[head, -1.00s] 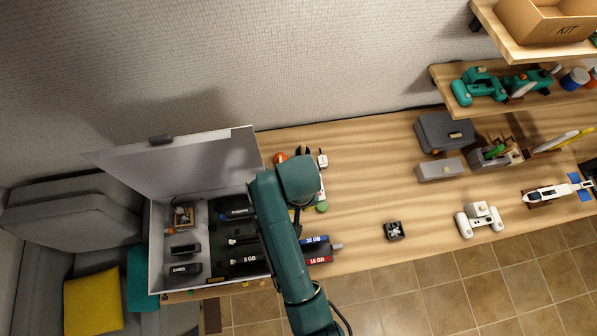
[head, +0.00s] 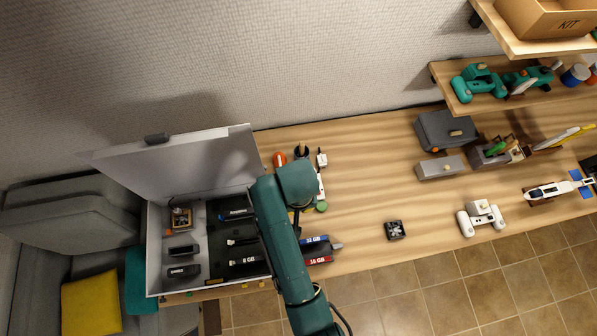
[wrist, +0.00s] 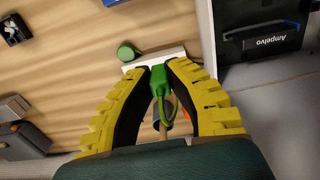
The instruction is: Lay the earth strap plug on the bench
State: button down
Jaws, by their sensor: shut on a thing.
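The earth strap plug (wrist: 161,76) is green, with a looped green cable, and sits between the yellow fingers of my gripper (wrist: 160,72) in the wrist view. My gripper is shut on it. The plug's front end lies at the edge of a white socket strip (wrist: 148,62); I cannot tell whether they touch. The bench (head: 365,175) is light wood and lies beneath. In the head view my green arm hides the gripper and the plug.
An open case (head: 155,250) with labelled modules stands left of my arm. A round green piece (head: 321,206) lies by the strip, also in the wrist view (wrist: 128,52). A small fan (head: 394,230) lies to the right. The bench middle is clear.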

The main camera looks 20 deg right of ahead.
jog(key=shift+f+b, duration=5.2)
jog(key=shift+f, duration=4.6)
jog(key=c, duration=1)
grip_release()
jog(key=shift+c, duration=0.2)
jog(key=shift+r, duration=0.1)
notch_tip(320, 180, up, 12)
